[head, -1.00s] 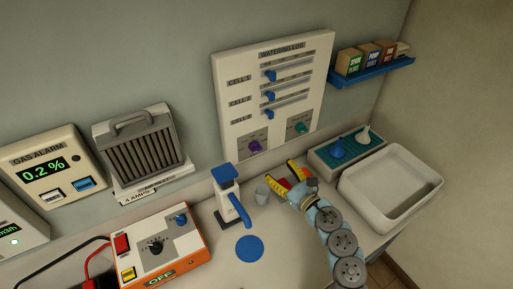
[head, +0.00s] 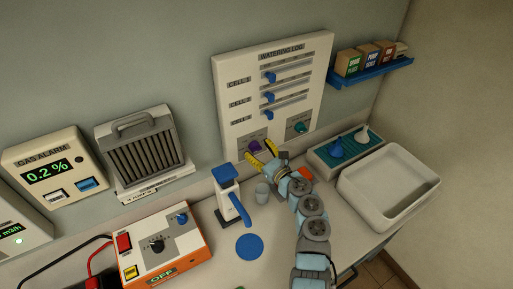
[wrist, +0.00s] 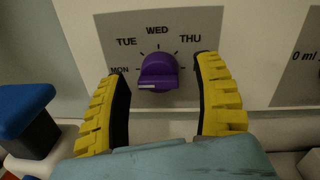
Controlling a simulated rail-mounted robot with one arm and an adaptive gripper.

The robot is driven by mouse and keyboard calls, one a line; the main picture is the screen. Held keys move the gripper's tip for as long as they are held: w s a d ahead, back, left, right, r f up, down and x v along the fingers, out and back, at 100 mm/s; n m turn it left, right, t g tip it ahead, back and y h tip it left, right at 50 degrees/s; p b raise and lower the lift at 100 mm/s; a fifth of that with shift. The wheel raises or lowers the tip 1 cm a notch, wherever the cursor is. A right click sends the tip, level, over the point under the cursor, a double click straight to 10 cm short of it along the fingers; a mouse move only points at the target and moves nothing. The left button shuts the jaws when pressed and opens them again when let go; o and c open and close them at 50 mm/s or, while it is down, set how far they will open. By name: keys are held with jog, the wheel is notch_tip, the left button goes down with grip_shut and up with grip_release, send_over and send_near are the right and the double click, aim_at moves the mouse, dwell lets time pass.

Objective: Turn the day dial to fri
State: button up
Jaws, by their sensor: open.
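The purple day dial (head: 254,146) is on the lower left of the watering log board (head: 240,104). In the wrist view the dial (wrist: 157,72) shows close up, with MON, TUE, WED and THU printed around it. Its ridge lies about level, with a pale mark toward the MON side. The FRI label is mostly hidden by the right finger. My gripper (head: 262,153) is in front of the board at the dial. In the wrist view the yellow fingers of my gripper (wrist: 161,66) are open, one on each side of the dial, with visible gaps.
A teal dial (head: 298,127) is right of the day dial. Blue sliders (head: 269,96) are above it. A white basin (head: 390,183) is at the right.

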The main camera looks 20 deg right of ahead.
jog(key=shift+w+a, duration=0.2)
jog(key=shift+w, duration=0.3)
jog(key=c, duration=1.2)
